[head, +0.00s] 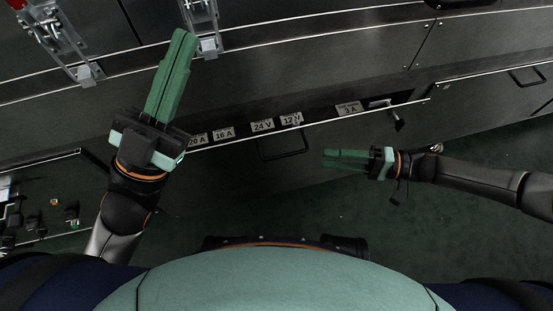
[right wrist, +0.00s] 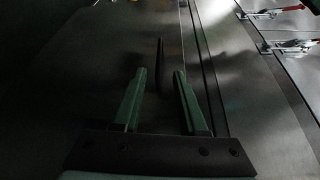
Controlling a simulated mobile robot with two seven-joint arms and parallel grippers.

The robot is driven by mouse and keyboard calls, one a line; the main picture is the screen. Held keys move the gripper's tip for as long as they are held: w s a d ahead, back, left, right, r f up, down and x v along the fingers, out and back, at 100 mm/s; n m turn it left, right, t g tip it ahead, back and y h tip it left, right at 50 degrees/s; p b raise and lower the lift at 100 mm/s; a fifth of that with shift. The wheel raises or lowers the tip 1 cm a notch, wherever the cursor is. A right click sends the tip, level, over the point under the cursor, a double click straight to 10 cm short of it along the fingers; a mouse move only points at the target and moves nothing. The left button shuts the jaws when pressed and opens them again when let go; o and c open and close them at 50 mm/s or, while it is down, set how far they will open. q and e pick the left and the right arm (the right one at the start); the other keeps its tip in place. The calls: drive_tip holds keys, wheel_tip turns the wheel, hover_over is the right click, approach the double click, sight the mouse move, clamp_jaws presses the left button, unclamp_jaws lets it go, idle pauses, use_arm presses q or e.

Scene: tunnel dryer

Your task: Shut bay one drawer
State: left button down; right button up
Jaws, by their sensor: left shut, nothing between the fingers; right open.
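A middle drawer (head: 235,180) in the dark metal cabinet stands partly open, with a strip of labels such as 16 A and 24 V along its top. Its bar handle (head: 285,148) is on the front. A left drawer (head: 70,165) is open too, with small parts inside. I cannot tell which is bay one. My left gripper (head: 183,36) is shut and empty, above the cabinet's left part by the clamps. My right gripper (head: 326,158) is open, to the right of the middle handle and apart from it. In the right wrist view a dark bar (right wrist: 160,55) lies beyond its fingertips (right wrist: 160,74).
Two toggle clamps (head: 85,72) (head: 208,44) stand on the cabinet at the upper left. A right drawer with a handle (head: 525,76) is at the far right. A small lever (head: 397,122) sticks out by the 3 A label. Dark green floor (head: 440,225) is clear at the lower right.

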sight(283, 155)
drive_tip(key=shift+w+a+f+b, duration=0.2)
drive_tip(key=shift+a+b, duration=0.35)
drive_tip(key=shift+a, duration=1.4)
drive_tip(key=shift+w+a+f+b, duration=0.15)
drive_tip(key=shift+a+b, duration=0.45)
drive_tip(key=shift+a, duration=1.4)
drive_tip(key=shift+w+a+f+b, duration=0.15)
drive_tip(key=shift+a+b, duration=0.4)
drive_tip(key=shift+a, duration=1.4)
drive_tip(key=shift+c, duration=0.4)
clamp_jaws()
drive_tip(key=shift+f, duration=0.1)
